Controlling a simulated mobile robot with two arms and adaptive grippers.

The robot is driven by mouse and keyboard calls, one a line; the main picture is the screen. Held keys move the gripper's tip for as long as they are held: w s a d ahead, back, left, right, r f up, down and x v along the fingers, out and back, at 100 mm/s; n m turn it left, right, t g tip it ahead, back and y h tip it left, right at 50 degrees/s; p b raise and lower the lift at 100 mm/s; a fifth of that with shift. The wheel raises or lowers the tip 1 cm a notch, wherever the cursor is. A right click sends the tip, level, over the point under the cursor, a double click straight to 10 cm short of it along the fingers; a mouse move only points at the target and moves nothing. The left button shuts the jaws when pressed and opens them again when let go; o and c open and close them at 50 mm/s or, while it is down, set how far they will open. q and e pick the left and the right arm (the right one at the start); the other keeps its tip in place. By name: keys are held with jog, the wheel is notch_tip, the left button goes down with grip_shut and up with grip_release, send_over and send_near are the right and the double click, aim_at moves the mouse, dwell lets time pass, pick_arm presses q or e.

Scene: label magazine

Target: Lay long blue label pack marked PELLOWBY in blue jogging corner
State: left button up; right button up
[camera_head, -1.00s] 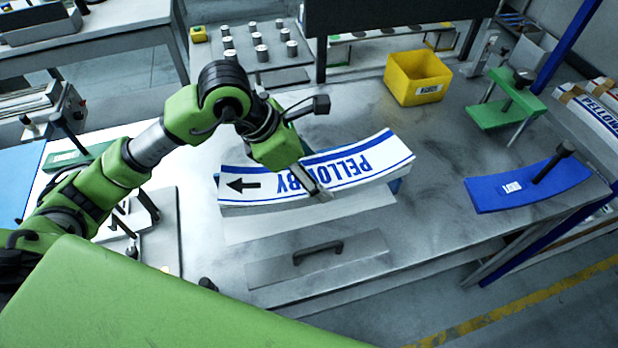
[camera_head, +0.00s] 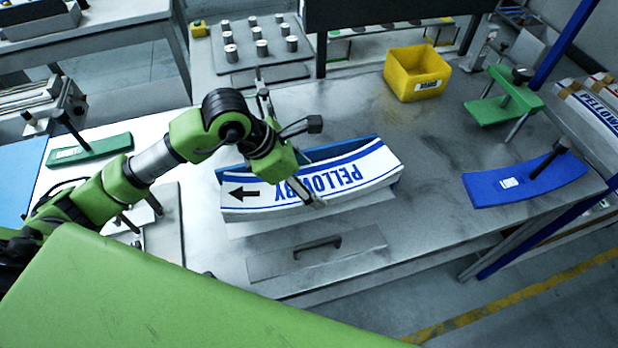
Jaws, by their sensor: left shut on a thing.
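The long curved white label pack (camera_head: 345,172) has blue bands, a black arrow and the word PELLOWBY, upside down in the head view. My left gripper (camera_head: 314,199) is shut on its near long edge, around the middle of its length, and covers part of the lettering. My right gripper is not in view.
A steel plate with a dark handle (camera_head: 345,256) lies in front. A blue curved block with a black handle (camera_head: 505,186) is at right. A yellow bin (camera_head: 416,85) and a green stand (camera_head: 490,108) are behind. The bench between pack and blue block is clear.

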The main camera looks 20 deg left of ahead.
pick_arm(q)
jog(key=shift+f+b, duration=0.4)
jog(key=shift+b, duration=0.05)
jog(key=o, duration=1.6)
jog(key=shift+r, duration=0.1)
jog(key=shift+r+p, duration=0.6)
jog(key=shift+p, duration=0.3)
jog(key=shift+a+r, duration=0.25)
jog(key=shift+r, duration=0.05)
jog(key=b+v, duration=0.2)
jog(key=v, duration=0.9)
jog(key=shift+s+d+b, duration=0.1)
jog(key=shift+s+b, duration=0.05)
jog(key=shift+b, duration=0.2)
